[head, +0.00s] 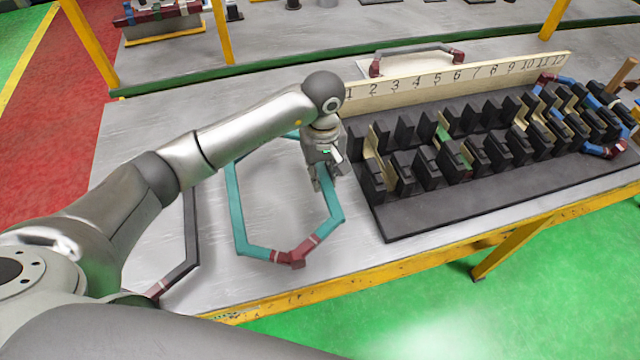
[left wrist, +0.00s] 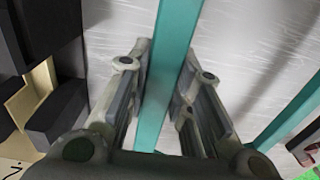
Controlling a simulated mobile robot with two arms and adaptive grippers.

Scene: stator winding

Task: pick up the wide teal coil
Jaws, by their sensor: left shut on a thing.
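The wide teal coil (head: 238,215) is a large six-sided loop with dark red wrapped ends (head: 293,256). It is on the grey metal table, left of the black slotted stator block. My left gripper (head: 321,180) is at the coil's right side, shut on that teal side. In the left wrist view the teal bar (left wrist: 168,75) runs between the two fingers of my left gripper (left wrist: 165,100). Part of the coil's far side is hidden behind my left arm. I cannot tell whether the coil touches the table all round. My right gripper is not in view.
The black stator block (head: 440,205) with a numbered board (head: 460,75) stands close to the right of my gripper. A blue coil (head: 565,125) sits at its far right end. A dark grey coil (head: 190,225) lies left of the teal one.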

